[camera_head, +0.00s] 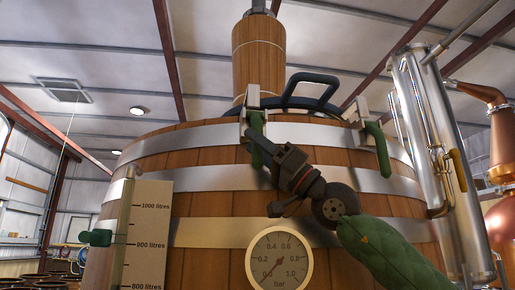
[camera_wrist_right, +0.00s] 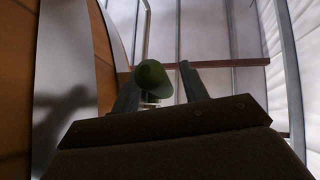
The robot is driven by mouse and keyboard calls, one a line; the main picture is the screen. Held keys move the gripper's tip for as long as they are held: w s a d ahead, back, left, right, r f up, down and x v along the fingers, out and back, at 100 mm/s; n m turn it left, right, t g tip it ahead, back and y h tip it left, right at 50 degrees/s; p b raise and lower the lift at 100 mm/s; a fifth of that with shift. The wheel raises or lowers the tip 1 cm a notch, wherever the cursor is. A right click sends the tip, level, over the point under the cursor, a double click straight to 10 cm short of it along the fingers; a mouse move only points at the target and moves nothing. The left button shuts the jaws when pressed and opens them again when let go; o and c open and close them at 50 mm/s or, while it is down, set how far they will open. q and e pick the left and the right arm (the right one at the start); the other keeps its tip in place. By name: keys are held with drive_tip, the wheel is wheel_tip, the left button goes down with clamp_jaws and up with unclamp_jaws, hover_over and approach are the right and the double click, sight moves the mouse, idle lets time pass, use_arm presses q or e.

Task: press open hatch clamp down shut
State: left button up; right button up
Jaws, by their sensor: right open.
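My right gripper (camera_head: 258,146) is open and reaches up in front of the wooden vat, at the left hatch clamp. That clamp has a pale bracket (camera_head: 252,98) and a green handle (camera_head: 256,120), partly hidden behind the gripper. In the right wrist view, the rounded green handle end (camera_wrist_right: 152,74) shows between the two fingers; I cannot tell whether it touches them. A second clamp (camera_head: 380,148), at the right, has its green handle hanging down against the vat. The hatch (camera_head: 300,104) has a dark blue handle above the vat's rim. My left gripper is out of view.
The vat (camera_head: 205,205) has metal bands and a pressure gauge (camera_head: 279,258) below my right gripper. A litre scale (camera_head: 147,235) stands at the left. Steel pipes (camera_head: 425,120) and copper vessels (camera_head: 502,145) stand at the right.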

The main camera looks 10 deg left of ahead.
sight(261, 126)
drive_tip(key=r, duration=0.4)
drive_tip(key=shift+s+d+r, duration=0.1)
drive_tip(key=shift+s+d, duration=0.05)
drive_tip(key=shift+d, duration=0.25)
drive_tip(key=s+d+r, duration=0.4)
drive_tip(key=d+r, duration=0.2)
drive_tip(key=d, duration=0.4)
drive_tip(key=shift+s+r, duration=0.15)
drive_tip(key=shift+r, duration=0.05)
